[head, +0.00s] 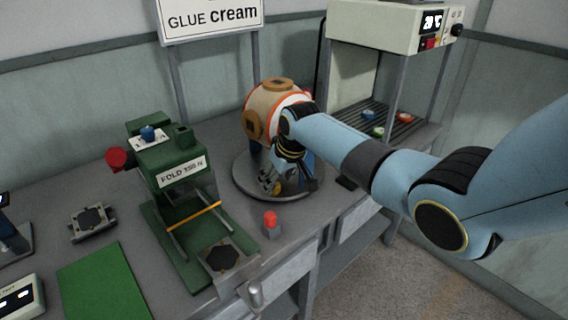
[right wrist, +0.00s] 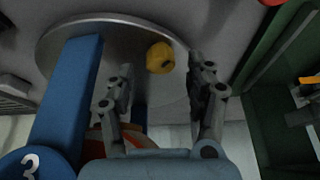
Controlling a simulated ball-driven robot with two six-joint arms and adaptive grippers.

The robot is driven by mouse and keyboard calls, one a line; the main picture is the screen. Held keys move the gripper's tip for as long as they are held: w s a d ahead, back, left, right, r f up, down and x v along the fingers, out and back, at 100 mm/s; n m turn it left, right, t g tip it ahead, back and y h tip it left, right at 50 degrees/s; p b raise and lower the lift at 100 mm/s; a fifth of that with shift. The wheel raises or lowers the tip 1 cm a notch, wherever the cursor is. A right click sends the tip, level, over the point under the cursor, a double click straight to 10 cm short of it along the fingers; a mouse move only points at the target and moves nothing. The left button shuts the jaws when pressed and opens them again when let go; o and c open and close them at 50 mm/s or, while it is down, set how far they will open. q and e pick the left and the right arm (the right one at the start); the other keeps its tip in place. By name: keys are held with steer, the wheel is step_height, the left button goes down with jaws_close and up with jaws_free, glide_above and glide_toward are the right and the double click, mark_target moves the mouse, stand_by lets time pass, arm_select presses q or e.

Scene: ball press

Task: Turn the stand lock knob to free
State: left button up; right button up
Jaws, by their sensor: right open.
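A small yellow knob (right wrist: 160,57) shows on the round grey stand plate (right wrist: 70,40) in the right wrist view; I take it as the stand lock knob. I cannot tell its setting. In the head view the stand plate (head: 245,186) bears a cream ball (head: 262,103) with an orange band and brown discs. My right gripper (head: 270,184) is low over the front of the plate, partly hidden by its own arm. In the right wrist view its fingers (right wrist: 160,74) are open, one on each side of the knob in the picture, with no visible contact. My left gripper is out of view.
A blue post (right wrist: 68,105) rises beside the right gripper. A green press (head: 175,165) stands left of the stand. A red button (head: 270,218) is near the table's front edge. A cream machine (head: 375,28) with a rack stands behind right.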

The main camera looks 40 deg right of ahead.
steer(key=v, duration=0.9)
steer(key=shift+s+r, duration=0.15)
